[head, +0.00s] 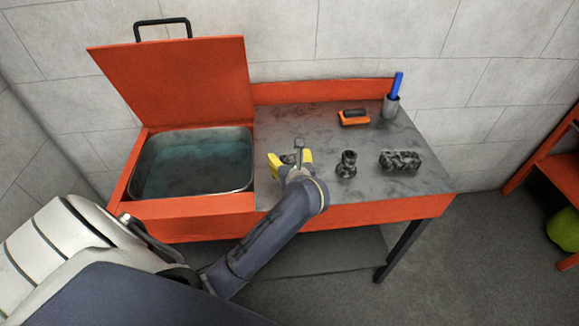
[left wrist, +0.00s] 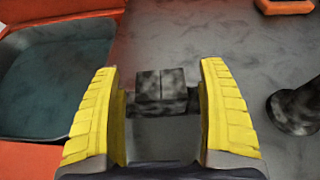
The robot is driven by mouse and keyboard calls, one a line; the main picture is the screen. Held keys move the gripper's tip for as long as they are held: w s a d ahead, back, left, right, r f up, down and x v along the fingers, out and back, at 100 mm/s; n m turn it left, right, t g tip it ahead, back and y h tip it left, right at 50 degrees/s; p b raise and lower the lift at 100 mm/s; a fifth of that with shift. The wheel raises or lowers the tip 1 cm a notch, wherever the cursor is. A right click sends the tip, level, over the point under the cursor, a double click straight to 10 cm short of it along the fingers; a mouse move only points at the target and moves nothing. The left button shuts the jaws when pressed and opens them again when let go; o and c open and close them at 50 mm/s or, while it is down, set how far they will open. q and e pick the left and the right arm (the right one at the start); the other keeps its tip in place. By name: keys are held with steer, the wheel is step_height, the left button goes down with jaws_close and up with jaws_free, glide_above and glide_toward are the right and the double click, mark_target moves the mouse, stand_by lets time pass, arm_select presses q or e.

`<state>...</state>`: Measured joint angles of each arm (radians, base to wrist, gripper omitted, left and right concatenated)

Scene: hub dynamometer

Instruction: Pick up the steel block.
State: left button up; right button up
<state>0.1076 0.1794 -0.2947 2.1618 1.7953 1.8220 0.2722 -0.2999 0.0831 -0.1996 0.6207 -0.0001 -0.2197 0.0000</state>
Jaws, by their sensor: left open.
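A small dark, mottled block (left wrist: 161,92), which looks like the steel block, lies on the grey worktop between the yellow fingers of my left gripper (left wrist: 160,68) in the left wrist view. Gaps show between the block and both fingers. In the head view my left gripper (head: 290,158) is low over the worktop, open, just right of the basin. There the block (head: 288,158) shows only as a small dark patch, partly hidden by the gripper. My right gripper is not in view.
A dark spool-shaped part (head: 346,164) and a larger mottled blocky part (head: 400,161) stand right of the gripper.

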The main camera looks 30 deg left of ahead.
arm_select(q)
steer(key=shift+c, duration=0.5)
jaws_close()
steer(key=shift+r, duration=0.1)
